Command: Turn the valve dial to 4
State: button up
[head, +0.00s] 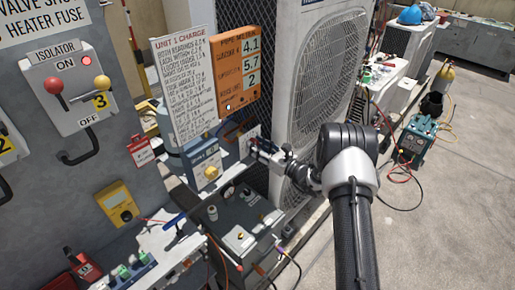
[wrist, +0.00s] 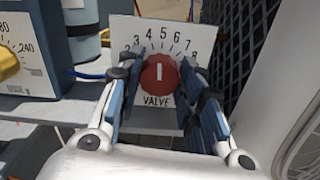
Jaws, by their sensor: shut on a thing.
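The valve dial (wrist: 159,74) is a round red knob with a white pointer line, on a white plate (wrist: 125,32) marked VALVE with a number scale. The pointer stands nearly straight up, around 4 to 5; I cannot tell exactly where. My gripper (wrist: 162,78) is shut on the dial, one finger on each side in the wrist view. The left finger covers part of the low end of the scale, and the right finger is beside the 8. In the head view my gripper (head: 262,150) reaches the small plate, and the dial is hidden.
In the wrist view a gauge box with a yellow knob (wrist: 8,64) stands left and mesh (wrist: 240,35) is close at right. In the head view a large condenser (head: 322,65) stands behind my arm. An orange sign (head: 237,72) hangs above.

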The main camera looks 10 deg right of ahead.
jog(key=n+b, duration=0.2)
jog(key=n, duration=0.1)
jog(key=o, duration=1.1)
jog(key=shift+c, duration=0.2)
jog(key=shift+s, duration=0.1)
jog(key=v, duration=1.2)
